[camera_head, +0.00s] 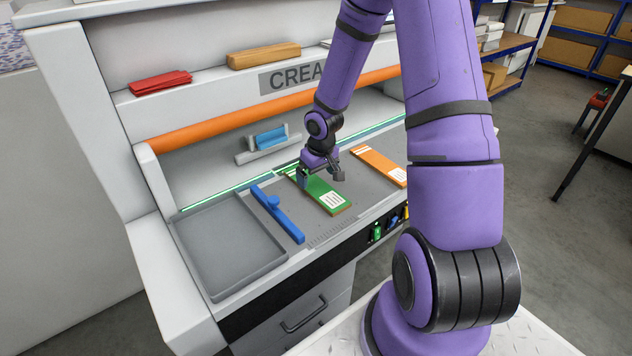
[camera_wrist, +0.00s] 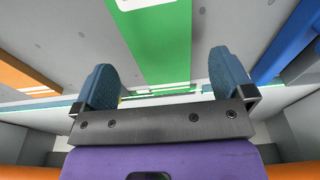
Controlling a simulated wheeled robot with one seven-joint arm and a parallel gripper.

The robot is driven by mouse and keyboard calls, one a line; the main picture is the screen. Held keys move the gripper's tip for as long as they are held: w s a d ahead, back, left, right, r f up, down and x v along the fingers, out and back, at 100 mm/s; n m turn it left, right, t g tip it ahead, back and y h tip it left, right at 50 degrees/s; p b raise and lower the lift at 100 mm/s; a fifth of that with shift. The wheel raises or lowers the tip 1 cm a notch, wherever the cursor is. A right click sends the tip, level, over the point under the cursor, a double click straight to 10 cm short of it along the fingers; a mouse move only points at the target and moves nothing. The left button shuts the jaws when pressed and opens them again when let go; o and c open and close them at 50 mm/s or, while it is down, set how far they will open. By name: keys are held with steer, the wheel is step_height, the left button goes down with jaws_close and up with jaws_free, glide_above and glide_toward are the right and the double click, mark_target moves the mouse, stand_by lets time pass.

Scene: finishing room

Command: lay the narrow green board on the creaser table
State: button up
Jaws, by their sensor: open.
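The narrow green board (camera_head: 324,196), with white label patches, lies flat on the grey creaser table (camera_head: 345,215) in the head view. In the wrist view the green board (camera_wrist: 158,48) runs between my two fingers. My gripper (camera_head: 322,178) is over the far part of the board; in the wrist view my gripper (camera_wrist: 162,80) is open, with one blue finger on each side and a gap between each finger and the board. My gripper hides part of the board's far end.
An orange board (camera_head: 381,166) lies to the right on the table, and a blue bar (camera_head: 277,214) to the left. A grey tray (camera_head: 228,246) sits at the table's left end. The orange roller (camera_head: 215,124) and blue-topped clamp (camera_head: 268,139) are behind.

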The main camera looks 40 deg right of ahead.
step_height(320, 180, up, 9)
steer(key=s, duration=0.1)
step_height(320, 180, up, 17)
steer(key=t+h, duration=0.1)
steer(key=h, duration=0.1)
glide_above(320, 189)
steer(key=s+a, duration=0.7)
steer(key=s, duration=0.2)
steer(key=s+a+r+t+y, duration=0.1)
steer(key=s+a+r, duration=0.2)
steer(key=s, duration=0.4)
steer(key=s+a+r+t+y, duration=0.1)
steer(key=s+a+r, duration=0.2)
steer(key=s+r, duration=0.3)
steer(key=s, duration=0.2)
steer(key=shift+s+r, duration=0.15)
steer(key=shift+s, duration=0.15)
